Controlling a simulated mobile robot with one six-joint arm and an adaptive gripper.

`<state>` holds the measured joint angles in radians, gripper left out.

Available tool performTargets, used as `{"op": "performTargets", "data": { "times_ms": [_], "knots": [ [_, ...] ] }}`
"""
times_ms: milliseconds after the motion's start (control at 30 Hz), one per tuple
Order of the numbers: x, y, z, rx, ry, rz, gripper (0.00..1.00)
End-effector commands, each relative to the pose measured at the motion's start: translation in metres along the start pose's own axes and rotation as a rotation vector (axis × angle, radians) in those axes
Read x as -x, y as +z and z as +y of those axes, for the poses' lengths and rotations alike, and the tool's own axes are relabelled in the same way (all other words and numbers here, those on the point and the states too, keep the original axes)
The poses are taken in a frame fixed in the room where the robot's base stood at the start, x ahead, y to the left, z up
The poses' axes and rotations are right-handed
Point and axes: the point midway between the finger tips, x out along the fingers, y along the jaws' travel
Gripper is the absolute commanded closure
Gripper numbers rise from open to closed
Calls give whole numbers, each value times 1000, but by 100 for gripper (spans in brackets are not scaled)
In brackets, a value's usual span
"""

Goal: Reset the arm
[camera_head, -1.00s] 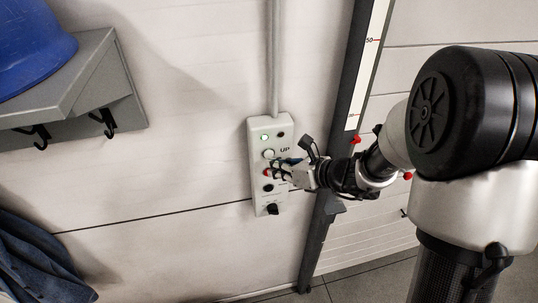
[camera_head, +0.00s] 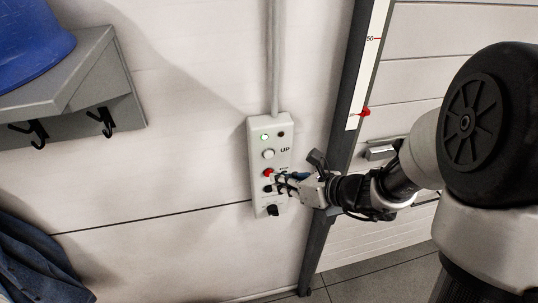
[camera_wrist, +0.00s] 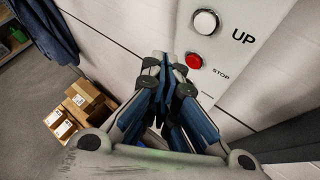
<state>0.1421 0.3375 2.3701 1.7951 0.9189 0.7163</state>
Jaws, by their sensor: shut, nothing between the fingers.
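My gripper (camera_head: 284,181) is shut and empty, its fingertips in front of the wall control panel (camera_head: 258,199), beside and a little below the red stop button (camera_head: 268,172). I cannot tell whether the tips touch the panel. In the wrist view the closed blue-grey fingers (camera_wrist: 167,68) point at the panel, with the red button (camera_wrist: 194,61) to the right of the tips and a white button (camera_wrist: 206,22) marked "UP" above it. My arm comes in from the right.
A grey shelf (camera_head: 93,65) with black hooks and a blue helmet (camera_head: 32,40) is at the upper left; a dark blue garment (camera_head: 35,265) hangs below. A dark post with a scale (camera_head: 371,60) stands right of the panel. Cardboard boxes (camera_wrist: 82,104) lie on the floor.

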Motion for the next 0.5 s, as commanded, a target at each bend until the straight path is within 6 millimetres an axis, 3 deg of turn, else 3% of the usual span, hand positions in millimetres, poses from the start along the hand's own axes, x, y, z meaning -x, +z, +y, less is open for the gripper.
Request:
{"op": "performTargets", "data": {
  "times_ms": [367,500],
  "knots": [
    [0,0,0,3,1,0,100],
    [1,-6,16,125,42,18,100]
  ]
}}
